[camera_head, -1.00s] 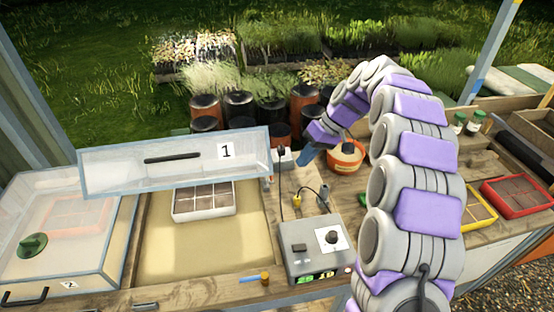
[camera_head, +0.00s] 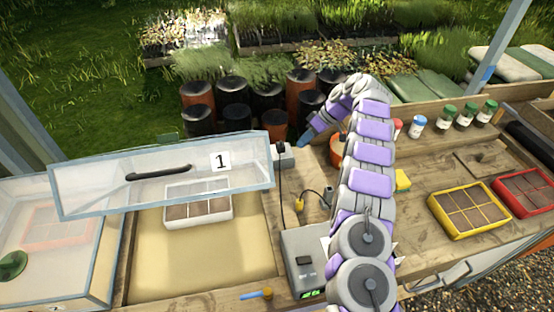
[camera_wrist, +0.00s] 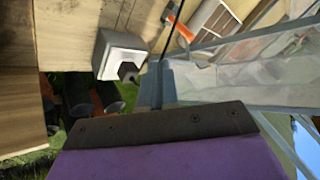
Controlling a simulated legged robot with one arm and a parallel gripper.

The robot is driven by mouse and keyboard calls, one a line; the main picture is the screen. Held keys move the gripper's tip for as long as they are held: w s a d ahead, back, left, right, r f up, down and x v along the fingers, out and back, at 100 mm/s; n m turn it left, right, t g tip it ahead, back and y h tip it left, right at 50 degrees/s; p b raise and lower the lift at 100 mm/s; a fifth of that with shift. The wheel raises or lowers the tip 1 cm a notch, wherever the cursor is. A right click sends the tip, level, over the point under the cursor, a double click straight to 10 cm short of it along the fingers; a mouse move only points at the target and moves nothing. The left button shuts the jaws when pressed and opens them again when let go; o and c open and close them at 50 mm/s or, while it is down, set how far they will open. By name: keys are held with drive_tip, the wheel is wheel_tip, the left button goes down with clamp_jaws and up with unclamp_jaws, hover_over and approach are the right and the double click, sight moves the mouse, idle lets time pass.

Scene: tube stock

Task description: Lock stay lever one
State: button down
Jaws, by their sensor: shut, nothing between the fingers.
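The clear lid marked 1 (camera_head: 100,188) is raised over the sand-coloured bed (camera_head: 190,255). My gripper (camera_head: 306,140) is shut and empty, just right of that box and apart from the lever. In the wrist view its dark front edge (camera_wrist: 160,125) lies close to the lid's corner (camera_wrist: 180,85).
A grey control box (camera_head: 303,262) with a green display stands right of the bed. A white seed tray (camera_head: 228,207) sits under the lid. Dark and orange pots (camera_head: 235,118) stand behind the bench. Yellow (camera_head: 433,202) and red (camera_head: 548,208) trays lie at right.

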drive_tip(key=shift+w+f, duration=0.35)
drive_tip(key=shift+f, duration=0.1)
drive_tip(key=s+a+f+b, duration=0.2)
drive_tip(key=s+a+f, duration=0.1)
drive_tip(key=a+f, duration=0.4)
drive_tip(key=shift+s+a+f+b, duration=0.35)
drive_tip(key=shift+a, duration=0.55)
